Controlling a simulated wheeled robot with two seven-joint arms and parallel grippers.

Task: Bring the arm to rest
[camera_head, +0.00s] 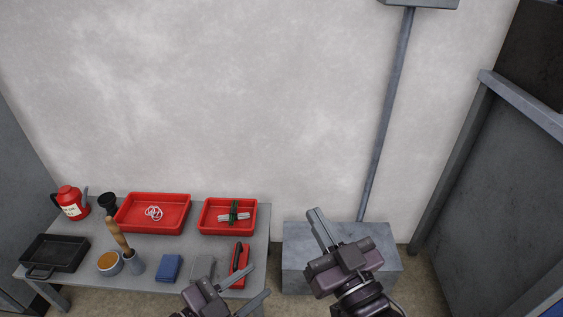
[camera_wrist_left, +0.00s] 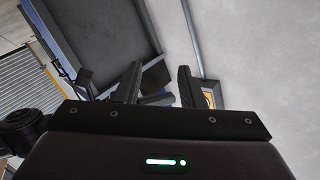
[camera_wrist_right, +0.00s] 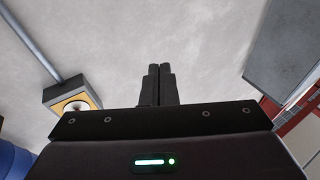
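My left gripper (camera_head: 259,279) is at the bottom of the head view, in front of the table's right end. Its fingers are spread with nothing between them, and the left wrist view shows the same open gap (camera_wrist_left: 158,78). My right gripper (camera_head: 315,212) is raised over the grey box in the head view. Its two fingers lie together, with nothing visible between them, and the right wrist view (camera_wrist_right: 158,70) also shows them closed. Most of both arms is out of the head view.
The grey table (camera_head: 195,244) carries two red trays, one (camera_head: 178,224) with white rings, the other (camera_head: 207,230) with light and dark green pieces. A red jug (camera_head: 69,203), black pan (camera_head: 42,262), blue block (camera_head: 169,268) and grey box (camera_head: 296,240) stand around.

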